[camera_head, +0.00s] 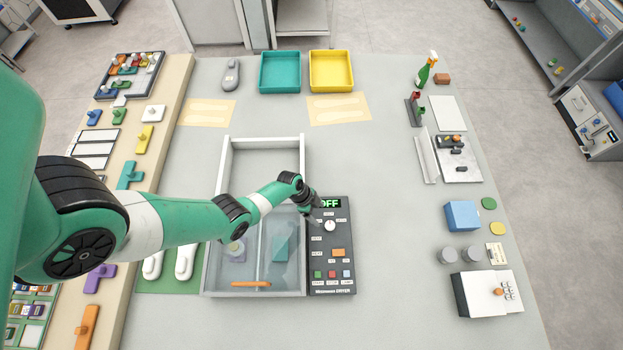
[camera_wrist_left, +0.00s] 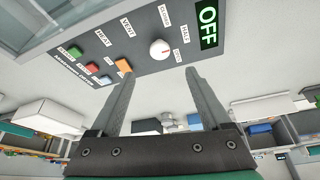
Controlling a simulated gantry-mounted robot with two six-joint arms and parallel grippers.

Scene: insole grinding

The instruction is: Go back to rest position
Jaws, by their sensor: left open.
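My left arm reaches in from the left in the head view. Its gripper (camera_head: 314,214) is over the dark control panel (camera_head: 332,262) of the dryer, close to the white knob (camera_head: 330,226). In the left wrist view my gripper (camera_wrist_left: 157,90) has its two fingers apart, with nothing between them. The panel's display reads OFF (camera_wrist_left: 208,25). I cannot tell whether a fingertip touches the panel. My right gripper is not in view.
The dryer box (camera_head: 212,262) with a clear cover stands left of the panel. Two white insole-like pieces (camera_head: 184,261) lie on a green mat beside it. Teal (camera_head: 280,72) and yellow (camera_head: 331,71) trays stand at the back. The table right of the panel is clear up to a blue box (camera_head: 461,216).

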